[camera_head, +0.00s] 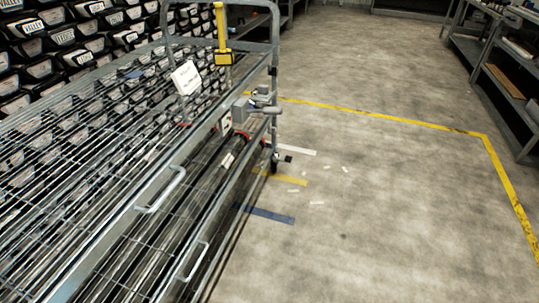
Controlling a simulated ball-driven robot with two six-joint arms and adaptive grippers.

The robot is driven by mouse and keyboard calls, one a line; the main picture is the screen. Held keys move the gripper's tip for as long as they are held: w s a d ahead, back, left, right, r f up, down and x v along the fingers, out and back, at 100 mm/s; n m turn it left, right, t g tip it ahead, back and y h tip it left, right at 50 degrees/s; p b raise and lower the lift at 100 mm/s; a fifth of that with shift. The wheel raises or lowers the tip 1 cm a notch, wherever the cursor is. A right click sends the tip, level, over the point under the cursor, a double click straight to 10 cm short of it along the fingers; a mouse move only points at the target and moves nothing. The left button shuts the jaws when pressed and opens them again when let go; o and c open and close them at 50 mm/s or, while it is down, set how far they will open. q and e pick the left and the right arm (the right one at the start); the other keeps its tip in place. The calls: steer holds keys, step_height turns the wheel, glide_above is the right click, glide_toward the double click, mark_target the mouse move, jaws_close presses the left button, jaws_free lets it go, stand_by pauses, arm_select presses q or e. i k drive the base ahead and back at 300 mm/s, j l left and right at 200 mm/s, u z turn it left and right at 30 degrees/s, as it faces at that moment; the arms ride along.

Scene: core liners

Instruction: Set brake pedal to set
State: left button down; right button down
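A grey metal cart (201,142) with wire-mesh decks and long core liners fills the left half of the view. At its far right corner, a dark caster (273,163) shows low by the floor. A small black piece (287,158) sticks out to the right beside it and may be the brake pedal. It is too small to tell its position. Neither of my grippers is in view.
Coloured floor strips, white (297,151), yellow (287,178) and blue (268,215), lie by the cart's right side. Yellow floor lines (400,119) mark a zone. Shelves (505,80) stand at the right. The floor between is open apart from small pale scraps.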

mark_target(287, 159)
steer(key=i+l+u, duration=0.15)
steer(key=u, duration=0.2)
steer(key=i+l+u, duration=0.1)
steer(key=u, duration=0.25)
steer(key=i+l+u, duration=0.1)
steer(key=l+u, duration=0.2)
steer(key=i+l+u, duration=0.15)
steer(key=l, duration=0.4)
steer(key=i+l+u, duration=0.15)
steer(key=l, duration=0.45)
steer(key=i+l+u, duration=0.15)
steer(key=l, duration=0.45)
steer(key=i+l+u, duration=0.2)
steer(key=l, duration=1.7)
